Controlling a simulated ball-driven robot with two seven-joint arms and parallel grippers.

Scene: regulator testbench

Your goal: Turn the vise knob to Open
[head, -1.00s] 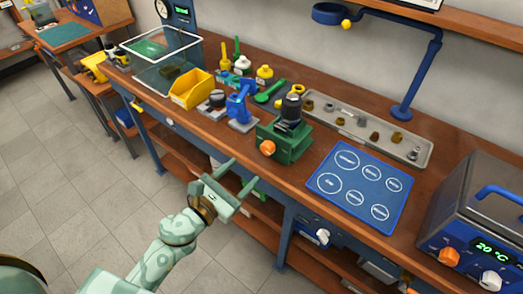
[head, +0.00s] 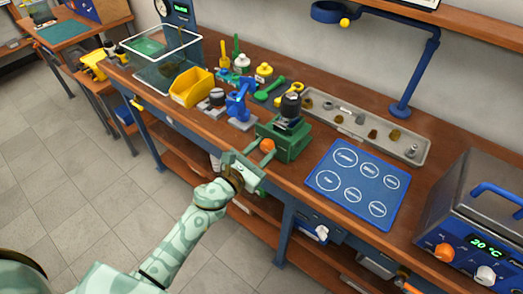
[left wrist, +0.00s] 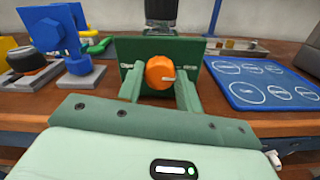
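The green vise (head: 290,138) stands at the front edge of the wooden bench and holds a dark cylindrical part. Its orange knob (head: 267,146) faces the front; it also shows in the left wrist view (left wrist: 160,72). The knob's white mark points right, toward a small label on the right; another label, which seems to read Open, is at upper left. My left gripper (head: 259,157) is open in front of the vise. In the left wrist view its fingers (left wrist: 159,80) stand on either side of the knob, apparently without gripping it. My right gripper is not in view.
A blue vise-like fixture (head: 238,106) and a yellow bin (head: 192,88) stand left of the green vise. A blue mat with white circles (head: 357,184) lies to the right, with a grey parts tray (head: 367,127) behind. A heater-like box (head: 480,215) stands far right.

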